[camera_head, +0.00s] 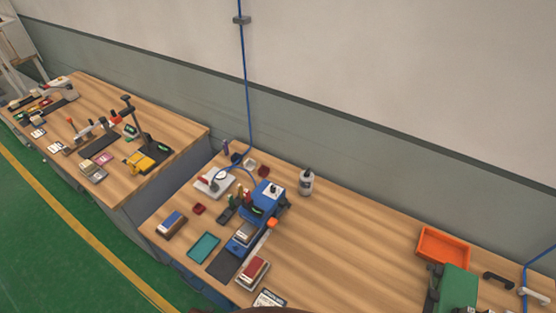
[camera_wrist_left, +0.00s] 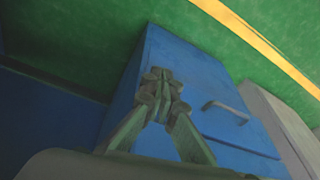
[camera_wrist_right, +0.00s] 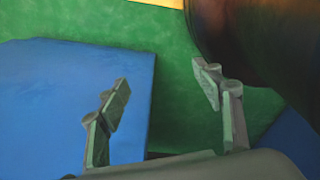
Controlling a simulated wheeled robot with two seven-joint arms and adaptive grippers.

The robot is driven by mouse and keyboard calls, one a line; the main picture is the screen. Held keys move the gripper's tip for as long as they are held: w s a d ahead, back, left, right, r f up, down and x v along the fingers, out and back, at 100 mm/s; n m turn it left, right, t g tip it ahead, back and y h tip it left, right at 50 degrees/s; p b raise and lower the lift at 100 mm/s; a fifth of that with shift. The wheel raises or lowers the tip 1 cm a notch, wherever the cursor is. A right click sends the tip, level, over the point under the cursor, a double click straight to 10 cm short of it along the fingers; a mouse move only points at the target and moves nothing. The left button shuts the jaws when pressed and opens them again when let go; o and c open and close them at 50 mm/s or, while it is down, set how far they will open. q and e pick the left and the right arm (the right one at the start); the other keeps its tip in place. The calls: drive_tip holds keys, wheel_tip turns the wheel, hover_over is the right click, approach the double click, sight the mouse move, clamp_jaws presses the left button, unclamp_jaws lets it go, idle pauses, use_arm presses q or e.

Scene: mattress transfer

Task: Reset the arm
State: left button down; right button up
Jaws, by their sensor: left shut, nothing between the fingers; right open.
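My left gripper (camera_wrist_left: 160,88) shows in the left wrist view. Its fingers are together with nothing between them, in front of a blue cabinet (camera_wrist_left: 190,62) with a grey handle (camera_wrist_left: 226,110). My right gripper (camera_wrist_right: 163,82) shows in the right wrist view. Its two fingers are wide apart and empty, with green floor (camera_wrist_right: 170,40) behind them and a blue panel (camera_wrist_right: 70,100) behind the left finger. Neither gripper shows in the head view.
A second bench (camera_head: 185,125) with tools stands to the left. A dark rounded body (camera_wrist_right: 260,40) is close to the right gripper. Green floor lies at lower left.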

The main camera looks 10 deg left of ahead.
use_arm(q)
drive_tip(key=s+f+b, duration=0.2)
drive_tip(key=s+f, duration=0.8)
drive_tip(key=f, duration=0.3)
drive_tip(key=s+f+g+b, duration=0.1)
drive_tip(key=s+f+b, duration=0.1)
drive_tip(key=s+f, duration=0.9)
wheel_tip(320, 180, down, 3)
drive_tip(key=shift+r+m+g+b, duration=0.1)
drive_tip(key=shift+m+g+b, duration=0.2)
drive_tip(key=shift+m+b, duration=0.1)
drive_tip(key=shift+s+d, duration=0.1)
